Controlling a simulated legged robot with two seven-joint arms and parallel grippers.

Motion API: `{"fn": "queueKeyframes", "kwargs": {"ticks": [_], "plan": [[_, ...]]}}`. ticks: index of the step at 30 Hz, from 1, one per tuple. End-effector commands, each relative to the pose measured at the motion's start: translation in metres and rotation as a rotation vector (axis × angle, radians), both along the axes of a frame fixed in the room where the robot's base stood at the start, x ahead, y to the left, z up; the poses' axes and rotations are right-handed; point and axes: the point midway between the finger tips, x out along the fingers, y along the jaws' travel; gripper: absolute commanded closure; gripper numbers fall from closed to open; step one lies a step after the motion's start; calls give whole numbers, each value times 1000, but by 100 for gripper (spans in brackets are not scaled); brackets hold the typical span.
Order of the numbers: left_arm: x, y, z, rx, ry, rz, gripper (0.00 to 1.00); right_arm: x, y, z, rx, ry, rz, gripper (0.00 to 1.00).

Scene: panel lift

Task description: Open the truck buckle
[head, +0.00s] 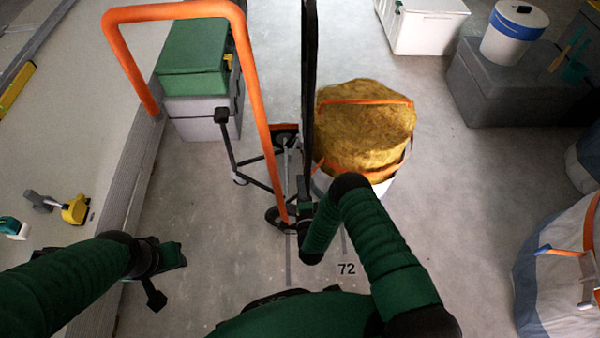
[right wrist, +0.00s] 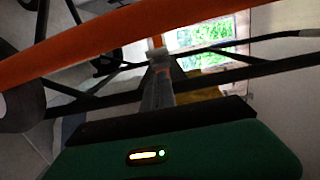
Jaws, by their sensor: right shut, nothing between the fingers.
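The truck is a wheeled frame with a bent orange tube handle (head: 262,110) and black struts, standing upright ahead of me. A thin black upright panel (head: 308,90) stands at its right side. My right gripper (head: 303,208) is shut and empty, low beside the foot of the orange tube and the panel. In the right wrist view, the orange tube (right wrist: 120,35) crosses close in front, with a grey strap (right wrist: 158,88) and a small pale fitting behind it. I cannot tell whether that fitting is the buckle. My left gripper (head: 168,272) hangs at lower left, apart from the truck.
A bucket heaped with yellow-brown material (head: 365,125) stands right of the panel. Green and grey boxes (head: 192,60) stand behind the truck. A pale bench (head: 70,130) runs along the left. A grey case (head: 510,85) and a bag (head: 555,265) stand at right. The floor between is clear.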

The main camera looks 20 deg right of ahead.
Motion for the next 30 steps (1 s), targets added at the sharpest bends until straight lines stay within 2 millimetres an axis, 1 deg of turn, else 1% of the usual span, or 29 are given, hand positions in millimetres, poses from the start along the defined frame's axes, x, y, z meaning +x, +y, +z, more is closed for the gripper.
{"fn": "queueKeyframes", "kwargs": {"ticks": [1,6,9,12,17,25,28,30], "plan": [[0,0,-9,0,0,0,64,10,-2,-3,-1,-6,-1,100],[0,0,-26,0,1,1,64,46,-9,-5,-1,-4,1,100],[0,0,-34,0,1,0,64,63,-13,-4,-1,-3,0,100],[0,0,-39,0,0,0,64,75,-15,-3,0,-1,0,100],[0,0,-40,0,0,0,64,83,-16,-1,0,1,1,100],[0,0,-40,0,0,0,64,83,-16,-1,0,2,1,100],[0,0,-41,0,0,0,64,86,-9,-1,2,1,2,100],[0,0,-43,0,0,0,64,90,0,-2,2,1,2,100]]}}
